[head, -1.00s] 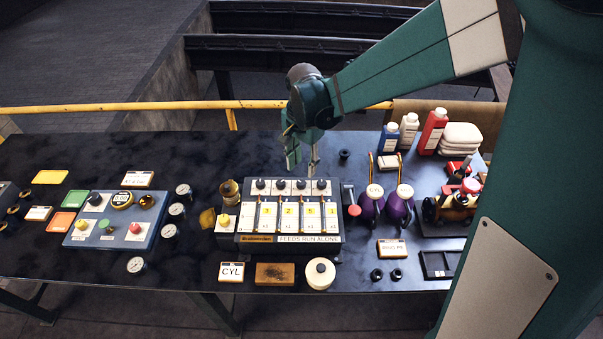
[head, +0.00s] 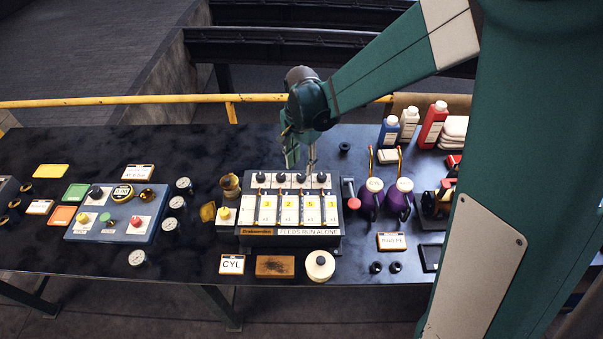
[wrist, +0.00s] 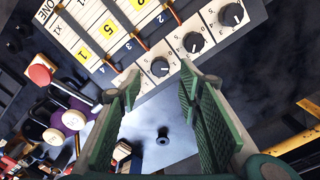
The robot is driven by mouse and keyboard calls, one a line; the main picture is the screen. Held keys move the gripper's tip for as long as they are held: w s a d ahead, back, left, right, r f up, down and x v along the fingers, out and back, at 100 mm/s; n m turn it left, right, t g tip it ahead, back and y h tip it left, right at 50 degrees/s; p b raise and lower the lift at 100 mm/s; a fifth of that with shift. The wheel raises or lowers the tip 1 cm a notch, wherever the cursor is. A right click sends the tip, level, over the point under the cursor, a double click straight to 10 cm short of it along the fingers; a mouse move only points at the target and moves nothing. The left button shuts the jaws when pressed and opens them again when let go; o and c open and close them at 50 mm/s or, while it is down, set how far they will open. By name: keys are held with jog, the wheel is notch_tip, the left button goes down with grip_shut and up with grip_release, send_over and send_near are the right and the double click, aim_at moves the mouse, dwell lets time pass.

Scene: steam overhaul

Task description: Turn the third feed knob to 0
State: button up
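The feed unit (head: 290,231) stands mid-table with a row of black knobs along its back edge, above yellow number windows; the third window reads 5. The third feed knob (head: 301,178) also shows in the wrist view (wrist: 160,67), black with a white pointer on a white plate with a small 0 and 5. My gripper (head: 301,169) is open above the back of the unit. In the wrist view its green fingers (wrist: 158,78) stand apart on either side of the third knob, with no clear contact. The left finger hides the fourth knob's place. The pointer's exact setting is too small to tell.
Two other knobs (wrist: 194,42) sit close beside in the same row. A red-topped lever (head: 352,202) and purple oil cans (head: 370,203) stand to the right of the unit. A blue control box (head: 116,214) lies left. Table behind the unit is mostly clear.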

aim_at(302, 175)
jog(key=shift+f, duration=2.65)
jog(key=shift+c, duration=0.6)
jog(key=c, duration=0.8)
jog(key=shift+o, duration=0.2)
